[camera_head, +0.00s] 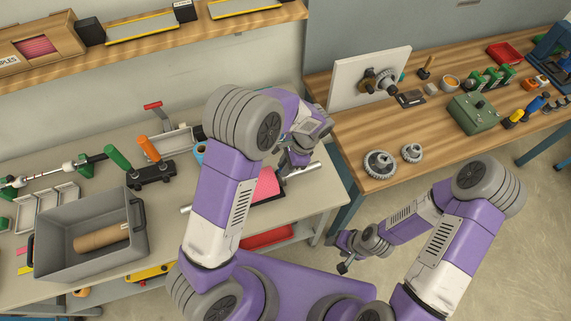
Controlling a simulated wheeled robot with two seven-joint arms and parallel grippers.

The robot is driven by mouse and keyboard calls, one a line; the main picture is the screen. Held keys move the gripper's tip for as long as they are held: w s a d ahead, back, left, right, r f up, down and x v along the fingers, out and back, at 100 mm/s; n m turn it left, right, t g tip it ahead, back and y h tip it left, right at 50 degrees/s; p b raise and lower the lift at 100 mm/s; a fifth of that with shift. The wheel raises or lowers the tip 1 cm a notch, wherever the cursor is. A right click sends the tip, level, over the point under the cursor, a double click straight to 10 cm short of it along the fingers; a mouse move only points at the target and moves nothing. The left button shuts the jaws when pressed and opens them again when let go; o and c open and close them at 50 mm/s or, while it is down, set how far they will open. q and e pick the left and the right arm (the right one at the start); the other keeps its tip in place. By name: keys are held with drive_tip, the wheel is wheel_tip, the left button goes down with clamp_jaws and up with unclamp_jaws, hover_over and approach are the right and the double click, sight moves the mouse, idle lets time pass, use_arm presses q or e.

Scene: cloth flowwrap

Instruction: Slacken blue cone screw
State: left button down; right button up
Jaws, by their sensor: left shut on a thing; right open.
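A small blue round piece (200,150) shows on the left bench, partly hidden behind my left arm; I cannot tell whether it is the blue cone screw. My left gripper (285,167) reaches down over the bench beside a pink block (267,184) on a dark base. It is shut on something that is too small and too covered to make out. A silver rod (305,169) lies just right of the fingers. My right gripper (343,263) is open and empty, low in front of the benches, away from any object.
A grey bin (60,243) with a brown roll stands at the left. Green and orange handled tools (150,172) stand behind it. The right bench (390,175) holds gears, a white panel (352,82) and a green box (476,113). Open floor lies right of my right arm.

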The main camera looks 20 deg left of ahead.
use_arm(q)
drive_tip(key=n, duration=0.2)
drive_tip(key=n+g+h+p, duration=0.1)
drive_tip(key=n, duration=0.1)
drive_tip(key=shift+w+a+n, duration=0.2)
drive_tip(key=shift+n, duration=0.1)
drive_tip(key=shift+w+a+n+g+h+p, duration=0.1)
drive_tip(key=shift+n+g+h+p, duration=0.3)
drive_tip(key=shift+n, duration=0.75)
drive_tip(key=shift+w+a+n+g+h+p, duration=0.15)
drive_tip(key=shift+n+h, duration=0.35)
drive_tip(key=shift+n, duration=0.65)
drive_tip(key=shift+s, duration=0.1)
drive_tip(key=c, duration=1)
unclamp_jaws()
drive_tip(key=shift+p+v, duration=0.35)
drive_tip(key=shift+v, duration=3.45)
